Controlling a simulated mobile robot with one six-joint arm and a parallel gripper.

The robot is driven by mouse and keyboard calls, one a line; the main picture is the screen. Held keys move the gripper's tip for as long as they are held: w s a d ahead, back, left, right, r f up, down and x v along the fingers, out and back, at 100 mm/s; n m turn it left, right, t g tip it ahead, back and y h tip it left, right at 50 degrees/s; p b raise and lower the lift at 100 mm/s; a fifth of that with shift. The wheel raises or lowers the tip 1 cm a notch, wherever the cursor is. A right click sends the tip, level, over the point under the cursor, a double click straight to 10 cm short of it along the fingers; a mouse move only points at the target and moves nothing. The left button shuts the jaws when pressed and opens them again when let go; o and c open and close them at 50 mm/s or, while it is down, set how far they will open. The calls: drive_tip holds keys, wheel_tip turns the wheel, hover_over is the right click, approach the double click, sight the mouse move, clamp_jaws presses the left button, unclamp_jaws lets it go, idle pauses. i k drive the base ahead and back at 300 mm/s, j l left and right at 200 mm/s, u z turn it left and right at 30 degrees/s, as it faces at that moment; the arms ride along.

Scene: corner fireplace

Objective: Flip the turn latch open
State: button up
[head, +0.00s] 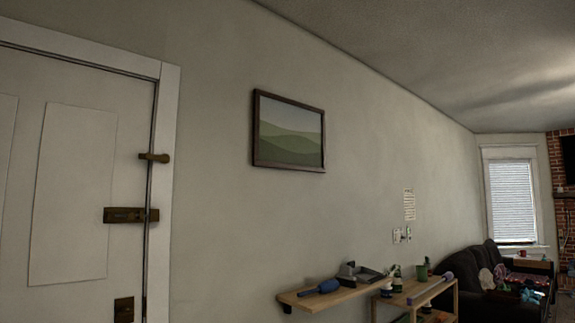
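A white panelled door (75,190) stands at the left in the head view, and it looks shut in its white frame. A small brass turn latch (153,157) lies level across the gap between the door's right edge and the frame. Below it, a larger dark brass bolt or latch (125,215) also reaches across the gap. Lower still is a dark lock plate (123,310), cut near the bottom of the picture. My gripper is not in view.
A framed landscape picture (289,132) hangs on the wall. A wooden shelf (310,300) with a blue-handled tool and other items juts out below it. A small wooden rack (440,289) stands beside it. A dark sofa (480,265) stands farther right.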

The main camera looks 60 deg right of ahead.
sight(149, 156)
drive_tip(key=z, duration=0.9)
